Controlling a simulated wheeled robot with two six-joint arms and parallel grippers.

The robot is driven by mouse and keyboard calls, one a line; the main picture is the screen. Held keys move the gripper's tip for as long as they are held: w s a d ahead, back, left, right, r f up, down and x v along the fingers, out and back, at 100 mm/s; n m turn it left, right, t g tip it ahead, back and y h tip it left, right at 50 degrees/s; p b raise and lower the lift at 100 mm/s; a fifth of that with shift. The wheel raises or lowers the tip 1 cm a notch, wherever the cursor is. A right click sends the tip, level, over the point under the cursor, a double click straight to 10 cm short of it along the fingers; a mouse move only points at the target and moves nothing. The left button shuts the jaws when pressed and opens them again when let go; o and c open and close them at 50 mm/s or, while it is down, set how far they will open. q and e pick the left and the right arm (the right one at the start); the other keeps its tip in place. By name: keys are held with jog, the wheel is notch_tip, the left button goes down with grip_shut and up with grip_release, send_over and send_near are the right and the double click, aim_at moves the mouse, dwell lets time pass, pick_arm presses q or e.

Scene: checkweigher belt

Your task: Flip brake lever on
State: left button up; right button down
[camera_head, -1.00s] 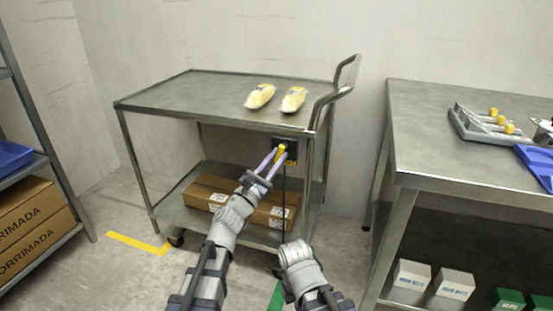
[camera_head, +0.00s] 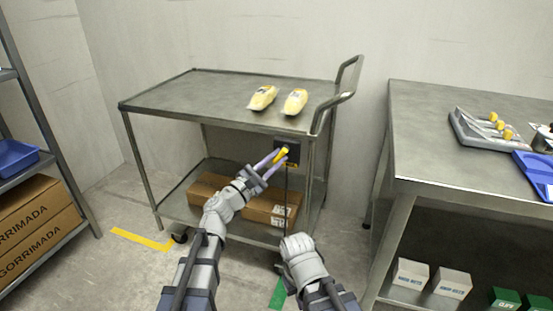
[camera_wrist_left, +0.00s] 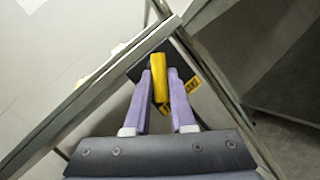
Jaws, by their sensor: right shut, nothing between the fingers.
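The yellow brake lever (camera_head: 282,155) sits on a dark box (camera_head: 291,146) below the right end of the cart's top. My left gripper (camera_head: 275,161) is at the lever, with one purple finger on each side of it.
The metal cart (camera_head: 190,95) carries two yellow-white packs (camera_head: 263,98) on top and cartons (camera_head: 255,208) on its lower shelf. A metal table (camera_head: 430,150) stands to the right with a grey tray (camera_head: 470,138). A shelf with boxes stands at the left.

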pick_arm(q)
jog(key=o, duration=0.4)
jog(key=shift+a, duration=0.1)
jog(key=b+v, duration=0.2)
jog(key=v, duration=0.5)
jog(key=shift+s+a+f, duration=0.1)
jog(key=shift+s+a, duration=0.05)
jog(key=shift+s, duration=0.15)
